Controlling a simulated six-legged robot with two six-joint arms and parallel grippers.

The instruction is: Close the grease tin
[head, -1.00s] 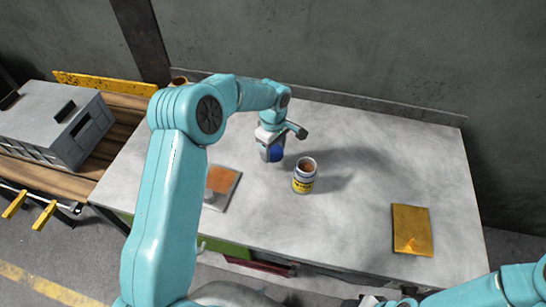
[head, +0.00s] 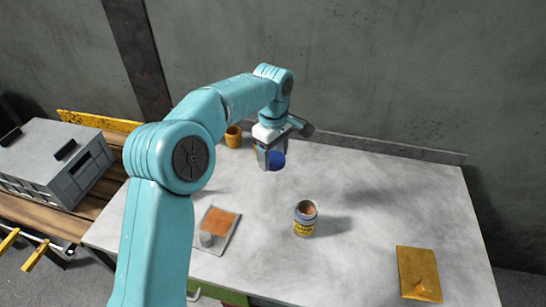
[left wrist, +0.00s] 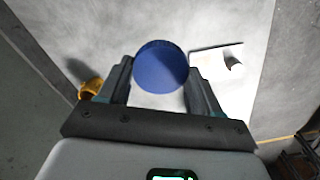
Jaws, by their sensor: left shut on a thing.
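The grease tin (head: 305,220) stands upright and open on the grey table, with a yellow label and brown grease showing at its mouth. My left gripper (head: 270,162) is shut on a round blue lid (head: 277,161) and holds it above the table, behind and to the left of the tin. The left wrist view shows the blue lid (left wrist: 161,67) between the two fingers. The tin is not seen in the left wrist view. My right gripper is not seen in the head view now.
A tray (head: 228,241) with an orange patch and a small grey object lies left of the tin. A yellow plate (head: 418,272) lies at the right. An orange-yellow mug (head: 233,137) stands at the back. A grey box (head: 50,165) is on the wooden bench at left.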

